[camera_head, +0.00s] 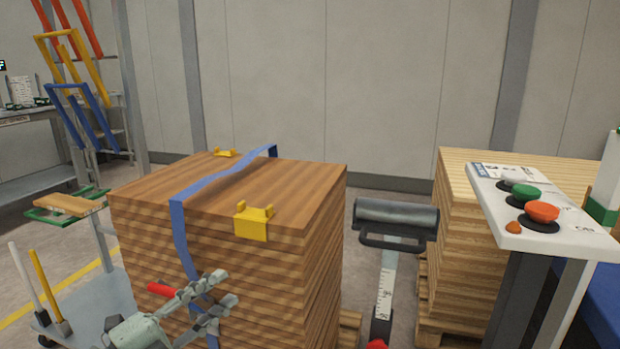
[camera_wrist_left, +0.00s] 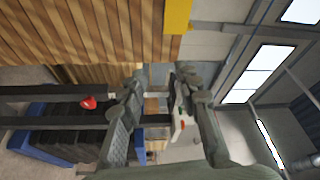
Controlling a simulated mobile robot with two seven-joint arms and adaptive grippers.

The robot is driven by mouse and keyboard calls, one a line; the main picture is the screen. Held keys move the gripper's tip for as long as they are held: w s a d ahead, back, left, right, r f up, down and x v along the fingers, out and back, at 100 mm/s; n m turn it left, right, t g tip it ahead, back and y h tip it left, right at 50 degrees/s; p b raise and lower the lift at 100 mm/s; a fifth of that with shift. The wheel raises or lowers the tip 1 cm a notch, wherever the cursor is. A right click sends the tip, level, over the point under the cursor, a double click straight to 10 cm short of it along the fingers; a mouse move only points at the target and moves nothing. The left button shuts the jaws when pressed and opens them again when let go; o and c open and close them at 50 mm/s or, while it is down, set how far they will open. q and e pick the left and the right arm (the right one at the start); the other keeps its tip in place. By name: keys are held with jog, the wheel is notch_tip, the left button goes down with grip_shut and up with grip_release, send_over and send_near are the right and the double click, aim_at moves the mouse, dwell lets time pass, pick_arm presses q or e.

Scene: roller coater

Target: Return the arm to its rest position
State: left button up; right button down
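My left gripper (camera_head: 222,287) comes in from the bottom left of the head view, in front of the front face of the wooden board stack (camera_head: 145,235). Its two fingers are apart. In the left wrist view the gripper (camera_wrist_left: 158,80) also shows spread fingers, with nothing held between them. A blue strap (camera_head: 205,190) runs over the stack and down its front, passing behind the gripper. A small red cylinder (camera_head: 161,290) shows beside the fingers; I cannot tell what it belongs to. My right gripper is not in view.
Yellow corner pieces (camera_head: 253,224) sit on the stack's top edges. A roller stand (camera_head: 396,217) is right of it. A control panel (camera_head: 545,215) with coloured buttons stands at the right, before a paler board stack (camera_head: 465,200). A grey trolley (camera_head: 95,305) is at the left.

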pick_arm(q)
jog(key=a+f+n+g+y, duration=0.1)
jog(key=a+f+n+y, duration=0.3)
jog(key=f+n, duration=0.15)
jog(key=s+a+f+n+g+y, duration=0.1)
jog(key=a+f+n+y, duration=0.25)
jog(key=f, duration=0.35)
jog(key=a+f+n+y, duration=0.3)
jog(key=f+n+y, duration=0.15)
jog(key=f, duration=0.25)
jog(key=s+a+f+n+g, duration=0.1)
jog(key=s+f+n+g, duration=0.6)
jog(key=s+f, duration=1)
jog(key=s+g, duration=0.3)
jog(key=shift+s+a+y, duration=0.15)
jog(key=shift+s+y, duration=0.1)
jog(key=shift+y, duration=0.15)
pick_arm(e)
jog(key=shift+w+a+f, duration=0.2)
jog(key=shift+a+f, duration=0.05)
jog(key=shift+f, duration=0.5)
pick_arm(q)
jog(key=shift+f+n, duration=0.1)
jog(key=shift+n, duration=0.15)
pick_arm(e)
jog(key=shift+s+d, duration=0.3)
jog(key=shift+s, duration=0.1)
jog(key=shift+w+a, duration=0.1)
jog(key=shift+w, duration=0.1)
